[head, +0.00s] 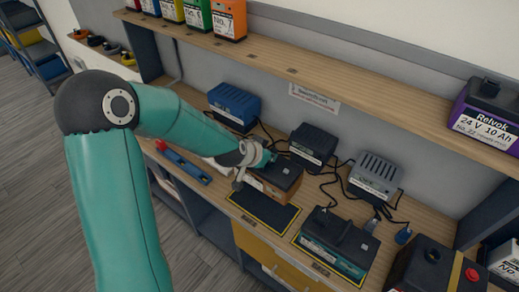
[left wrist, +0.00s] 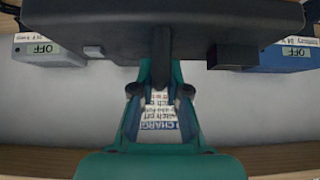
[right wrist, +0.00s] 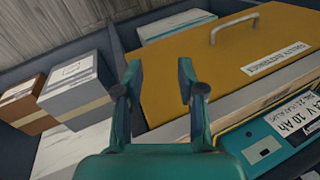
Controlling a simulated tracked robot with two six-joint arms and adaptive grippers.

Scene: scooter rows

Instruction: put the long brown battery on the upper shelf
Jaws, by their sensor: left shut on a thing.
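The long brown battery (head: 270,187), with a dark top, is over the workbench, just behind an empty black mat with a yellow outline (head: 262,210). My left gripper (head: 260,157) is shut on its top handle. In the left wrist view the battery's dark top (left wrist: 230,18) spans the upper picture, with the left fingers (left wrist: 160,90) at the handle. I cannot tell whether its base touches the bench. The upper shelf (head: 330,80) runs above and behind, bare in its middle. My right gripper (right wrist: 160,85) is open and empty, facing the bench's lower front.
Several coloured batteries (head: 228,18) stand at the shelf's left; a purple battery (head: 488,115) stands at its right. Blue (head: 234,105), black (head: 312,145) and grey (head: 375,175) chargers with cables line the bench. A teal-sided battery (head: 335,240) stands right of the mat. A yellow drawer (right wrist: 220,70) is below.

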